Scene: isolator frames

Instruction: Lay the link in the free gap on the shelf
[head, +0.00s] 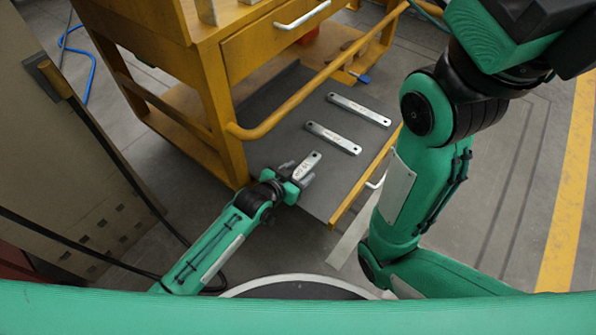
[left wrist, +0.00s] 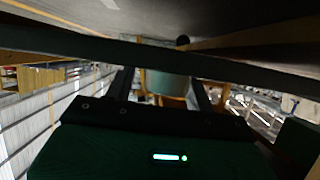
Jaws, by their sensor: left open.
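Three flat silver links with holes at their ends show in the head view. The far link (head: 359,109) and the middle link (head: 333,138) lie roughly parallel on the dark grey lower shelf (head: 270,112) of the yellow bench. The near link (head: 308,163) is at my left gripper (head: 297,174), its near end between the fingers. My left gripper is open around that end; whether the link rests on the shelf is unclear. In the left wrist view, the two dark fingers (left wrist: 164,92) stand apart, and no link is clearly recognisable. My right gripper is out of view.
The yellow bench leg (head: 222,110) stands left of the links. A yellow rail (head: 310,95) runs above the shelf, and a yellow front edge (head: 362,178) borders it. A beige cabinet (head: 60,150) stands at left. Bare shelf lies left of the links.

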